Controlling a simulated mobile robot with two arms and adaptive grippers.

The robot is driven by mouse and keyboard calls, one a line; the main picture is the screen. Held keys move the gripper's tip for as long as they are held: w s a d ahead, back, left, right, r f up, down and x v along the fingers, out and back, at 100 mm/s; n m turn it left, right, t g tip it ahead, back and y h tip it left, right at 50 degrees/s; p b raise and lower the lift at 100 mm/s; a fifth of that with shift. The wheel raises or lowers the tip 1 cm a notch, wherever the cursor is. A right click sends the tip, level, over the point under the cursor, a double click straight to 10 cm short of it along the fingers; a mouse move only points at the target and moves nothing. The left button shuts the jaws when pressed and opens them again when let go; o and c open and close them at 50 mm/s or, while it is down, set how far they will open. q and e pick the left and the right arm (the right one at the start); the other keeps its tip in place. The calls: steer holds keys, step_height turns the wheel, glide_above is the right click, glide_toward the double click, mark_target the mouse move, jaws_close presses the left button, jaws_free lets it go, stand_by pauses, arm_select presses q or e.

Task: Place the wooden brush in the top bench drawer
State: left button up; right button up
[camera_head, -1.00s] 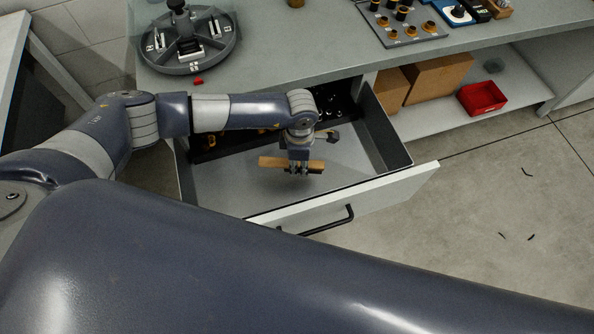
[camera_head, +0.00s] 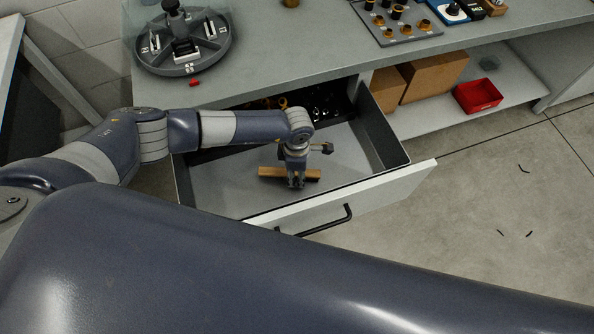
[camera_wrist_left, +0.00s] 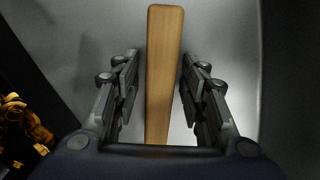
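The wooden brush (camera_head: 270,172) is a light brown bar over the grey floor of the open top bench drawer (camera_head: 388,191). It looks to be lying on that floor, within the drawer walls. My left gripper (camera_head: 296,184) points down over the brush's middle. In the left wrist view, the brush (camera_wrist_left: 164,75) runs lengthwise between the two dark fingers of the left gripper (camera_wrist_left: 160,62). The fingers are apart, with a clear gap on the left of the brush and a narrow one on the right. The brush's underside is hidden. My right gripper is not in view.
Dark bins with small parts (camera_head: 325,103) fill the drawer's back. Above is the benchtop (camera_head: 290,55) with a round dark fixture (camera_head: 181,45). A red bin (camera_head: 478,96) and cardboard boxes (camera_head: 436,76) sit on the shelf at right. The drawer's front half has free floor.

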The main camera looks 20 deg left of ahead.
arm_select(q)
steer(key=shift+r, duration=0.45)
step_height(320, 180, up, 12)
steer(key=shift+f+b, duration=0.2)
steer(key=shift+b, duration=0.2)
